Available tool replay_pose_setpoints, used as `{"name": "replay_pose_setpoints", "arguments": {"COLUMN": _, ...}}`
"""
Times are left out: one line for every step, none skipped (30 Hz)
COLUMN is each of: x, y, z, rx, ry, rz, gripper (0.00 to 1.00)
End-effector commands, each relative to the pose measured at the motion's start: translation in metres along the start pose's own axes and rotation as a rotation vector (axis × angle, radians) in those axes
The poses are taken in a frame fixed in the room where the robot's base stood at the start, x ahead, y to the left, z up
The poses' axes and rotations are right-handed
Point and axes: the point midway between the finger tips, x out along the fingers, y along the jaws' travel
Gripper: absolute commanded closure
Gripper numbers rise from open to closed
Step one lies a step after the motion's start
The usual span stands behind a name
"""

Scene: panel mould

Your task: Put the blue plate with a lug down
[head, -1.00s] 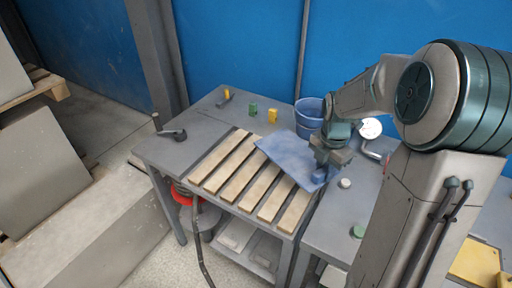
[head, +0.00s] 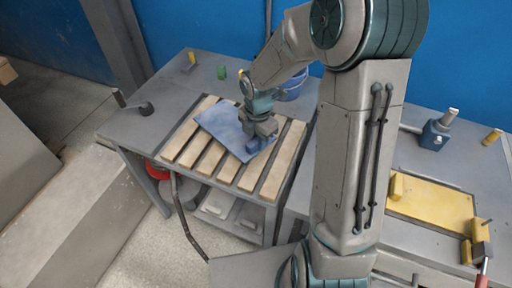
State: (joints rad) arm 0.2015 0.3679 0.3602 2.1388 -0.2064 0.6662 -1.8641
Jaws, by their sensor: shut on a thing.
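The blue plate (head: 221,123) is a flat, roughly rectangular sheet. It lies over the upper middle of the pale wooden slats (head: 222,166) on the grey table, turned at an angle to them. I cannot tell whether it touches the slats or hangs just above them. My gripper (head: 262,135) points down at the plate's right side and is shut on its blue lug (head: 261,128). The fingers and my wrist hide much of the lug and the plate's right edge.
A dark clamp-like handle (head: 134,104) is at the table's left. A green block (head: 222,73) stands at the back. A yellow plate (head: 431,207) and a blue fitting (head: 434,135) lie on the right-hand table.

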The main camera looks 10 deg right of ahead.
Motion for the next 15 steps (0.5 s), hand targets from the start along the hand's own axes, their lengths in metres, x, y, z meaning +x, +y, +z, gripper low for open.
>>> {"name": "replay_pose_setpoints", "arguments": {"x": 0.001, "y": 0.002, "z": -0.002, "rx": -0.001, "ry": -0.001, "rz": 0.001, "gripper": 1.0}}
{"name": "replay_pose_setpoints", "arguments": {"x": 0.002, "y": 0.002, "z": -0.003, "rx": 0.0, "ry": -0.001, "rz": 0.001, "gripper": 1.0}}
{"name": "replay_pose_setpoints", "arguments": {"x": 0.005, "y": 0.003, "z": -0.004, "rx": 0.001, "ry": -0.001, "rz": 0.001, "gripper": 1.0}}
{"name": "replay_pose_setpoints", "arguments": {"x": 0.007, "y": 0.003, "z": -0.004, "rx": 0.0, "ry": 0.0, "rz": 0.0, "gripper": 1.0}}
{"name": "replay_pose_setpoints", "arguments": {"x": 0.011, "y": 0.003, "z": -0.004, "rx": 0.0, "ry": 0.0, "rz": -0.001, "gripper": 1.0}}
{"name": "replay_pose_setpoints", "arguments": {"x": 0.017, "y": 0.002, "z": -0.005, "rx": -0.002, "ry": 0.001, "rz": -0.001, "gripper": 1.0}}
{"name": "replay_pose_setpoints", "arguments": {"x": 0.022, "y": 0.002, "z": -0.005, "rx": -0.002, "ry": 0.002, "rz": -0.002, "gripper": 1.0}}
{"name": "replay_pose_setpoints", "arguments": {"x": 0.027, "y": 0.002, "z": -0.005, "rx": -0.001, "ry": 0.002, "rz": -0.003, "gripper": 1.0}}
{"name": "replay_pose_setpoints", "arguments": {"x": 0.032, "y": 0.002, "z": -0.005, "rx": 0.0, "ry": 0.002, "rz": -0.002, "gripper": 1.0}}
{"name": "replay_pose_setpoints", "arguments": {"x": 0.035, "y": 0.002, "z": -0.005, "rx": -0.001, "ry": 0.002, "rz": -0.002, "gripper": 1.0}}
{"name": "replay_pose_setpoints", "arguments": {"x": 0.038, "y": 0.002, "z": -0.005, "rx": -0.001, "ry": 0.001, "rz": -0.001, "gripper": 1.0}}
{"name": "replay_pose_setpoints", "arguments": {"x": 0.041, "y": 0.003, "z": -0.004, "rx": -0.001, "ry": 0.0, "rz": 0.001, "gripper": 1.0}}
{"name": "replay_pose_setpoints", "arguments": {"x": 0.042, "y": 0.003, "z": -0.004, "rx": -0.001, "ry": -0.001, "rz": 0.001, "gripper": 1.0}}
{"name": "replay_pose_setpoints", "arguments": {"x": 0.042, "y": 0.003, "z": -0.004, "rx": 0.0, "ry": -0.001, "rz": 0.001, "gripper": 1.0}}
{"name": "replay_pose_setpoints", "arguments": {"x": 0.043, "y": 0.003, "z": -0.004, "rx": 0.0, "ry": -0.001, "rz": 0.001, "gripper": 1.0}}
